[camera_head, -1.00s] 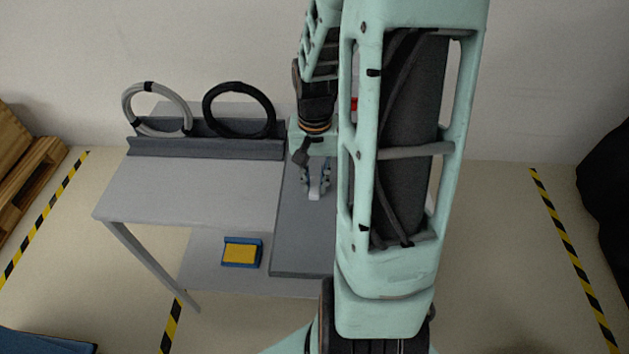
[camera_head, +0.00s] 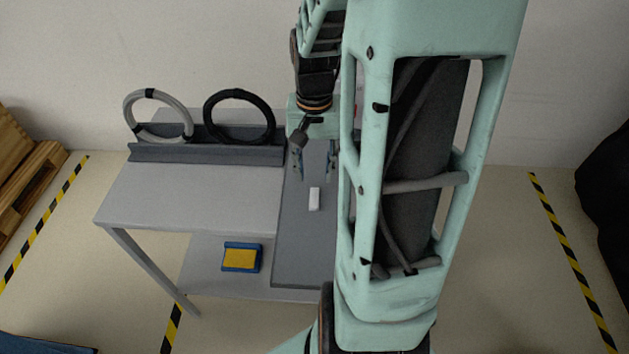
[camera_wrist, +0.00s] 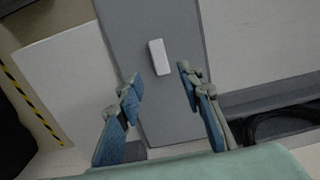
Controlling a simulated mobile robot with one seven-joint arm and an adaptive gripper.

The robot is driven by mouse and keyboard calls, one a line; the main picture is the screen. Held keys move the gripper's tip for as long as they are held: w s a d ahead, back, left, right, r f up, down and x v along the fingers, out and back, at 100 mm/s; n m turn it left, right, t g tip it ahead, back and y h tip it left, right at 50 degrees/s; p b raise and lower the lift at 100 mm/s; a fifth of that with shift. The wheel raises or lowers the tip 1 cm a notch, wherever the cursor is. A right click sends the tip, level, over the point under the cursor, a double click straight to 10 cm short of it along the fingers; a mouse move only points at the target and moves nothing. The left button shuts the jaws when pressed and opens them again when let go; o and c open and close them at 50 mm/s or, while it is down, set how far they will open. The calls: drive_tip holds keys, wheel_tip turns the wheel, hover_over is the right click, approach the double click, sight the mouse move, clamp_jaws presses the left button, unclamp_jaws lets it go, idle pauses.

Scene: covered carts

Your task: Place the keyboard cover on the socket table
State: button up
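My arm hides the panel's right side in the head view. I cannot tell which surface is the socket table.
A grey ring (camera_head: 158,133) and a black ring (camera_head: 212,120) stand in a dark rack (camera_head: 205,153) at the table's back. A blue and yellow box (camera_head: 241,257) is on the lower shelf.

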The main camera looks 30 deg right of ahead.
wheel_tip(320, 180, up, 6)
drive_tip(key=shift+f, duration=0.1)
idle(0.5)
